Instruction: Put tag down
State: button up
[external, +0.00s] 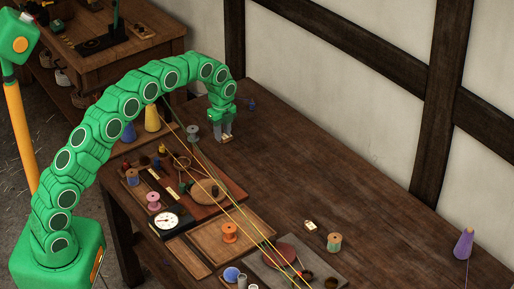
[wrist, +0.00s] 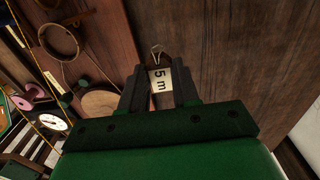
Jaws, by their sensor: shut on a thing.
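The tag is a small cream label marked "5 m" (wrist: 160,79) with a thin loop at its top, seen in the wrist view. My gripper (wrist: 159,84) is shut on it, one dark finger on each side. In the external view my gripper (external: 225,136) hangs over the far part of the brown table (external: 300,150), and the tag shows only as a pale bit at the fingertips. I cannot tell whether the tag touches the table. Another small pale tag (external: 311,225) lies on the table at the right.
A reddish board (external: 227,195) with a round wooden disc lies left of my gripper. Yellow strands (external: 237,205) run across the table. A grey spool (external: 193,132) and a small blue item (external: 252,105) stand nearby. The table right of my gripper is bare.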

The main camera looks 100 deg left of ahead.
jog(key=shift+w+a+f, duration=0.8)
jog(key=shift+w+a, duration=0.3)
jog(key=shift+a, duration=0.25)
send_over(241, 152)
jog(key=shift+s+d+f, duration=0.1)
jog(key=shift+d+f, duration=0.05)
jog(key=shift+f, duration=1.25)
jog(key=shift+d+f, duration=0.1)
jog(key=shift+f, duration=1.25)
jog(key=shift+a+f, duration=0.15)
jog(key=shift+f, duration=1.65)
jog(key=o, duration=1)
notch_tip(241, 152, up, 12)
jog(key=shift+r, duration=0.1)
